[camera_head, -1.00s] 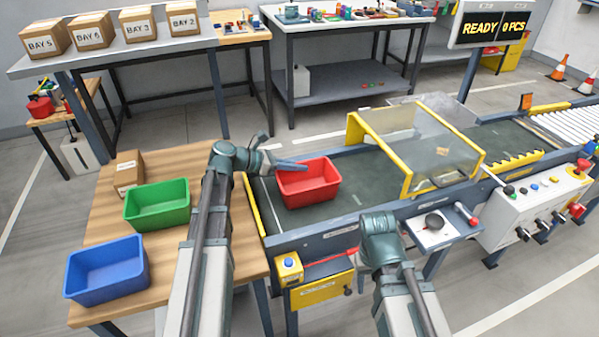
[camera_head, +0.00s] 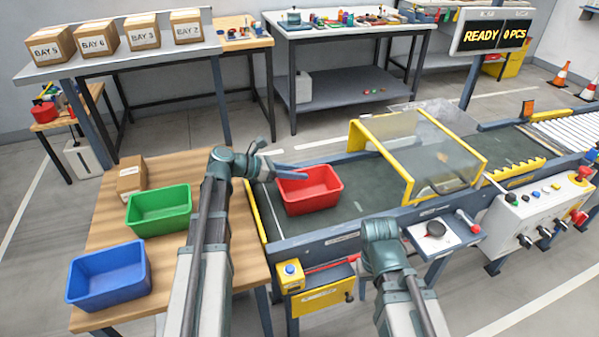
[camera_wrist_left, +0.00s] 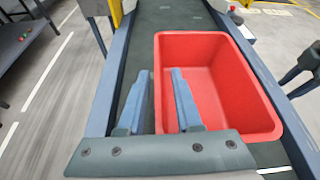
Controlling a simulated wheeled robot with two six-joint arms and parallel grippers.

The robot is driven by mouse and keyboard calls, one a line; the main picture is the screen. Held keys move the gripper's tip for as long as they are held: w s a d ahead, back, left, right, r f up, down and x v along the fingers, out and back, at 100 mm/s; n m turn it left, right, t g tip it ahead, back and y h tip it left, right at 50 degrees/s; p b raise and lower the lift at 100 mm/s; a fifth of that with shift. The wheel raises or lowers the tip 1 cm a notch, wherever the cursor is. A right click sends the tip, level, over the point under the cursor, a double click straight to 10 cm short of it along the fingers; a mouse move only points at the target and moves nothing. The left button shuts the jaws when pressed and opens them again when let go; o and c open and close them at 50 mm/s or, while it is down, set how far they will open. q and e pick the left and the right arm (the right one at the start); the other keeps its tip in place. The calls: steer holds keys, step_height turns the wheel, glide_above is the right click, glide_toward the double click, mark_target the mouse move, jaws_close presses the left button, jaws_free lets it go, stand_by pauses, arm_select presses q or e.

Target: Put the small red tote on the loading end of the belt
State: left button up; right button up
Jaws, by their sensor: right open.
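The small red tote (camera_head: 308,190) rests upright on the left end of the dark green belt (camera_head: 352,205). It also fills much of the left wrist view (camera_wrist_left: 215,80). My left gripper (camera_head: 290,170) is at the tote's left side. In the left wrist view its two fingers (camera_wrist_left: 160,72) are spread apart, one on each side of the tote's near left rim, with a gap showing between them. My right gripper (camera_head: 382,230) is low in front of the belt, apart from the tote; its fingers are hard to make out.
A wooden table (camera_head: 215,255) at left holds a green tote (camera_head: 160,210), a blue tote (camera_head: 108,275) and a cardboard box (camera_head: 130,178). A yellow-framed clear guard (camera_head: 415,150) spans the belt to the right. A control box (camera_head: 545,210) stands at front right.

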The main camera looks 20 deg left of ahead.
arm_select(q)
steer(key=p+v, duration=0.3)
steer(key=v, duration=0.8)
steer(key=shift+p, duration=0.4)
